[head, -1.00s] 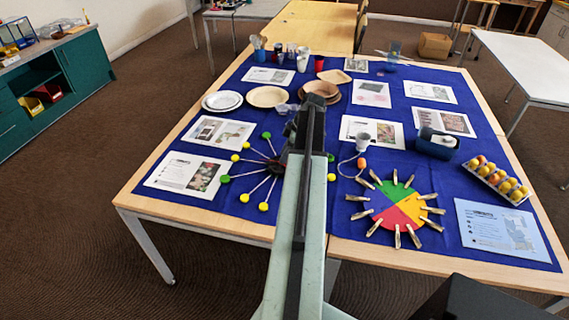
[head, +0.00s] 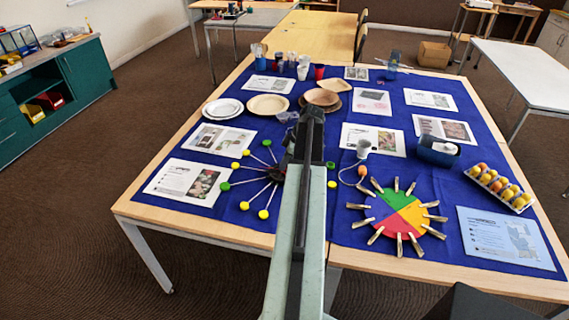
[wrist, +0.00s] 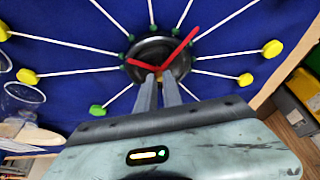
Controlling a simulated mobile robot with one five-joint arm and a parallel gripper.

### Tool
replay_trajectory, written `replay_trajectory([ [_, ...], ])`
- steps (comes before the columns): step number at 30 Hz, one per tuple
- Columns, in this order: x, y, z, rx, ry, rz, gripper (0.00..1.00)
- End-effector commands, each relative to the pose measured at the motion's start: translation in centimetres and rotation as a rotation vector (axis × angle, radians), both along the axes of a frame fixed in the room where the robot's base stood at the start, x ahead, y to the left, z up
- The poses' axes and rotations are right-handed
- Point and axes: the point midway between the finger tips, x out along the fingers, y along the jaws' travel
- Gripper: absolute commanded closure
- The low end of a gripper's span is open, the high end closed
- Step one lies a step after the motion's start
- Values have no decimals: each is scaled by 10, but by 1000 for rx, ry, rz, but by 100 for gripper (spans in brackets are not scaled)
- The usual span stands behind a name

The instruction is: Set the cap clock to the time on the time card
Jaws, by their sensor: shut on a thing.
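The cap clock lies on the blue cloth, with a round black hub (wrist: 178,62) and white spokes tipped with yellow and green caps. In the head view, its spokes and caps (head: 245,206) show left of my arm, and the hub is mostly hidden. Two red hands (wrist: 184,44) meet at the hub; the longer points up-right and the shorter points left in the wrist view. My gripper (wrist: 159,76) is over the hub, its fingers closed at the inner ends of the hands; the exact grip is hard to see. I cannot make out a time card.
A red, green and yellow clothespin wheel (head: 408,222) lies right of my arm. Printed sheets, plates (head: 268,105) and cups cover the rest of the cloth (head: 232,222).

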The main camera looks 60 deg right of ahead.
Motion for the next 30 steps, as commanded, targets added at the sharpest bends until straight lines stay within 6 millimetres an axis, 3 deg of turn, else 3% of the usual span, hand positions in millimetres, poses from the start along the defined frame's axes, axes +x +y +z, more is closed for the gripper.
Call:
replay_trajectory([
  [30, 0, 10, 0, 0, 0, -929, 100],
])
